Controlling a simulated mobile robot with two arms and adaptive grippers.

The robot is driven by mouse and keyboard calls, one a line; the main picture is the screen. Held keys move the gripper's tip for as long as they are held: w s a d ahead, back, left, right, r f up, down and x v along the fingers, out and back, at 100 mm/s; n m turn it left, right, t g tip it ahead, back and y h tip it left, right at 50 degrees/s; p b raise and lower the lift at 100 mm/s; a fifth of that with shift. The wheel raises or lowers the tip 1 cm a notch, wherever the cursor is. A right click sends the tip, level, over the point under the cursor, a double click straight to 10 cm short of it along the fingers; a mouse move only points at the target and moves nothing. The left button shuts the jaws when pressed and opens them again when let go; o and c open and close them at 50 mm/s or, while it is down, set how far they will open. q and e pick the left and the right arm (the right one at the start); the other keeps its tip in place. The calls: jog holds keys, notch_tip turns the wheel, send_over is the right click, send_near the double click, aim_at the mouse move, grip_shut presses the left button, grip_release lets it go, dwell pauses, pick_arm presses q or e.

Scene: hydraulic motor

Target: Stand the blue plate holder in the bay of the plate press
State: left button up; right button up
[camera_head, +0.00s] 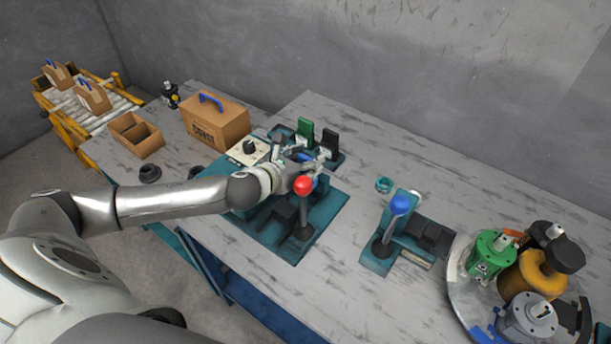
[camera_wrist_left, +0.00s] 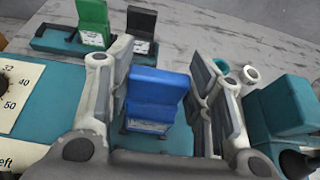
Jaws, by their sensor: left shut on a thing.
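My left gripper (camera_head: 306,160) is shut on the blue plate holder (camera_wrist_left: 155,95), which stands roughly upright between its fingers in the left wrist view. In the head view the fingers hide most of the holder. A teal fixture (camera_head: 328,222) with a red-knobbed lever (camera_head: 303,186) lies just in front of the gripper; I take it for the plate press. Its bay is not clearly visible. A green holder (camera_head: 305,132) and a black holder (camera_head: 328,143) stand in a rack behind the gripper; the green one (camera_wrist_left: 93,22) also shows in the left wrist view. My right gripper is not in view.
A dial box (camera_head: 249,151) sits left of the gripper. A second teal fixture with a blue-knobbed lever (camera_head: 398,204) stands to the right, near a round tray of motor parts (camera_head: 462,290). A cardboard box (camera_head: 215,122) is at back left. The table between the two fixtures is clear.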

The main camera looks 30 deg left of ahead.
pick_arm(q)
jog(key=shift+f, duration=2.7)
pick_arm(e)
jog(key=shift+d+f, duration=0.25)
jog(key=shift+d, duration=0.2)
pick_arm(q)
jog(key=shift+f, duration=0.15)
jog(key=o, duration=1.3)
